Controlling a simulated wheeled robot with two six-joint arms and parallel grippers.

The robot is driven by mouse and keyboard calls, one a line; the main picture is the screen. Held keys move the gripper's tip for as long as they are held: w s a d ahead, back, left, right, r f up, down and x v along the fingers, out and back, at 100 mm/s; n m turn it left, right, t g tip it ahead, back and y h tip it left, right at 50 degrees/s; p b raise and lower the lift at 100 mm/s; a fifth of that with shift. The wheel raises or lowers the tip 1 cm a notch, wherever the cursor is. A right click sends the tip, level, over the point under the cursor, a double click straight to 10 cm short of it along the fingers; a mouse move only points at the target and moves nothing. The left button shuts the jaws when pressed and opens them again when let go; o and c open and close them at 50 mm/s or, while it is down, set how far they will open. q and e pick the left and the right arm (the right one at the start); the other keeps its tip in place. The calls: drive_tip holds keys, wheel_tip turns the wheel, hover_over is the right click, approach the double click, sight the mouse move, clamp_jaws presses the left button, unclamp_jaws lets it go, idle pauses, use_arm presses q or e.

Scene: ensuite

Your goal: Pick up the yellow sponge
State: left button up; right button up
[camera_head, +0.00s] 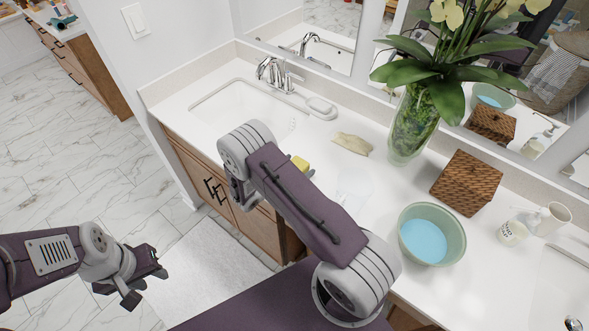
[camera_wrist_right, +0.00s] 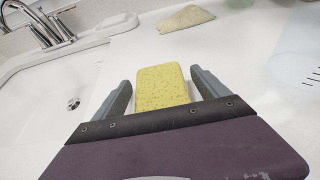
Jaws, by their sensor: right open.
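The yellow sponge (camera_wrist_right: 162,88) lies on the white counter beside the sink. In the head view only a small yellow part of the sponge (camera_head: 301,163) shows past my right arm. My right gripper (camera_wrist_right: 160,79) is open, with one finger on each side of the sponge. A gap shows between the sponge and each finger, wider on the right. My left gripper (camera_head: 143,281) is open and empty, low at the left over the floor, away from the counter.
The sink (camera_head: 235,106) and faucet (camera_head: 272,72) lie left of the sponge. A folded beige cloth (camera_head: 352,143) lies behind it, near a plant vase (camera_head: 411,125). A green bowl (camera_head: 458,240), woven box (camera_head: 467,183) and soap bottle (camera_head: 513,232) stand farther right. A mirror backs the counter.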

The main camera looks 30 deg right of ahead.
sight(297, 165)
drive_tip(key=shift+a, duration=0.1)
drive_tip(key=c, duration=0.3)
drive_tip(key=shift+s, duration=0.1)
drive_tip(key=c, duration=1.1)
drive_tip(key=shift+r, duration=0.1)
drive_tip(key=shift+c, duration=0.2)
wheel_tip(297, 165, up, 10)
drive_tip(key=shift+f, duration=0.1)
